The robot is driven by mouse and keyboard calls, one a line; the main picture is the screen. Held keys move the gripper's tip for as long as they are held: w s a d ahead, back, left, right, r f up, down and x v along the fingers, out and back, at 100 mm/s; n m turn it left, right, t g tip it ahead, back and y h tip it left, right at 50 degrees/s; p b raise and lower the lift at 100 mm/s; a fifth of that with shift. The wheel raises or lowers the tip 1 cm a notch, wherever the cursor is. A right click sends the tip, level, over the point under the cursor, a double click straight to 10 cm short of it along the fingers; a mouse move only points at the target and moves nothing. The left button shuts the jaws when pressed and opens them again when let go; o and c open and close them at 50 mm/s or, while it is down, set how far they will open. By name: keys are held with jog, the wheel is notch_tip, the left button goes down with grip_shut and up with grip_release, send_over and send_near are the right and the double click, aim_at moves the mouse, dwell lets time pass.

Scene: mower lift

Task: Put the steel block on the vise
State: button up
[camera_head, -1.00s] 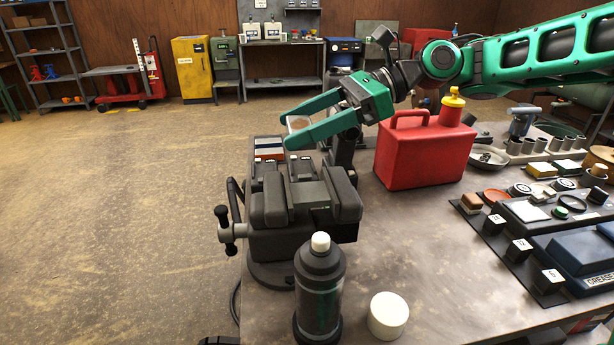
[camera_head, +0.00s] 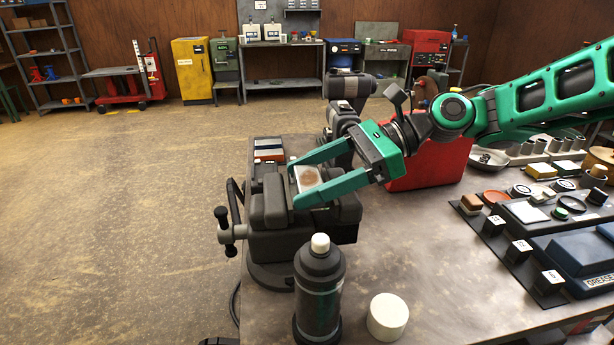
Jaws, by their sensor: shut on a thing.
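My green gripper (camera_head: 292,182) reaches in from the right, directly over the vise. It is shut on the steel block (camera_head: 308,179), a small pale grey block with a brownish patch on its face, held between the two fingers. The dark grey vise (camera_head: 272,209) is bolted at the left edge of the workbench, its handle at its left. The block is at the right part of the vise top, by the jaws. I cannot tell whether it touches the vise or hovers just above it. The far finger hides part of the vise.
A red jerrycan (camera_head: 432,165) stands behind my arm. Several small blocks and trays fill the right side. Striped blocks (camera_head: 269,149) lie behind the vise.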

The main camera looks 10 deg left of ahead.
jog(key=shift+f, duration=0.1)
jog(key=o, duration=1.4)
jog(key=v, duration=1.2)
jog(key=shift+w, duration=0.1)
